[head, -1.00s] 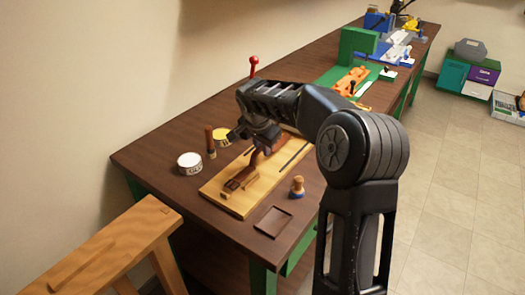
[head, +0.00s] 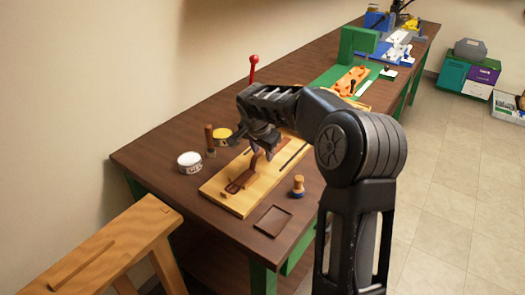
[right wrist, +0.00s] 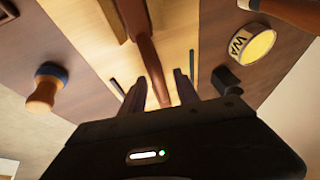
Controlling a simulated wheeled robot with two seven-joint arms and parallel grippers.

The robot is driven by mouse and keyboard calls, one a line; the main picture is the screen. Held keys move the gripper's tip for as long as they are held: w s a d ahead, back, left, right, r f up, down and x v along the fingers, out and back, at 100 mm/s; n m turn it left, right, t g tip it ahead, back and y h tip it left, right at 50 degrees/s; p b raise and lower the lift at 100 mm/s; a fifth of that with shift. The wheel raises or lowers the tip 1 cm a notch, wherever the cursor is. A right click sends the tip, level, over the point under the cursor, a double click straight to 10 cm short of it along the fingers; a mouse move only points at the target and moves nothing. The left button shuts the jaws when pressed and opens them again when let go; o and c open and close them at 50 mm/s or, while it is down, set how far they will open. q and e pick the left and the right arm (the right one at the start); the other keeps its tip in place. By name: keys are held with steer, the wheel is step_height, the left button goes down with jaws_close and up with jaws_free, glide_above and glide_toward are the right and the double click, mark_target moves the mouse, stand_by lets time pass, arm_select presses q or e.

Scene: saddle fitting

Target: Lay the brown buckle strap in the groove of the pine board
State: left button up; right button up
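The pine board (head: 264,191) lies on the bench in the head view. The brown buckle strap (head: 244,181) lies along it, with its buckle end at the near left and another part rising under my right gripper (head: 262,151). In the right wrist view the strap (right wrist: 150,62) runs between the two separated fingers of my right gripper (right wrist: 160,95), with gaps on both sides. A dark narrow slot (head: 293,155) shows on the board's right side. I cannot tell how far the strap sits in the groove. My left gripper is not in view.
A cork-coloured knob tool (head: 298,185) and a dark tray (head: 272,221) are at the right. Bare bench lies at the near left.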

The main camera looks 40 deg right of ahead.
steer(key=shift+r, duration=0.15)
steer(key=v, duration=1.2)
stand_by(1.2)
